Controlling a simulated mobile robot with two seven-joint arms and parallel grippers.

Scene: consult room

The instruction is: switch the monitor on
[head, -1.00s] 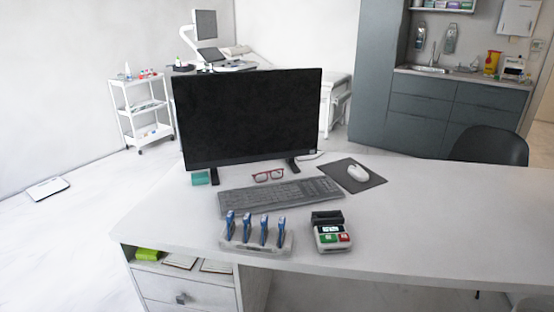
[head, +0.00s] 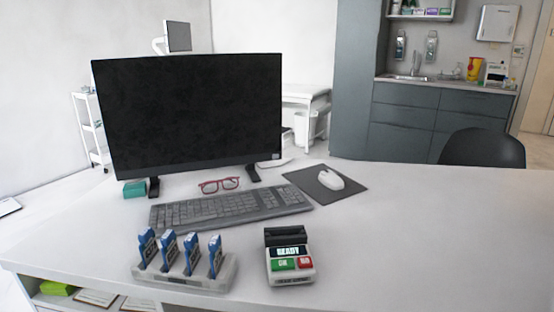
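The monitor (head: 190,112) stands on the desk at the left of the head view. Its screen is black. It rests on two dark feet, and a small light mark shows at the lower right of its bezel (head: 272,156). I cannot make out a power button. Neither of my grippers is in view.
On the white desk (head: 400,230) are a keyboard (head: 230,207), red glasses (head: 220,184), a mouse (head: 330,180) on a dark mat, a teal box (head: 134,189), a rack of blue items (head: 185,279) and a card terminal (head: 289,262). The desk's right side is clear. A dark chair (head: 483,148) stands behind.

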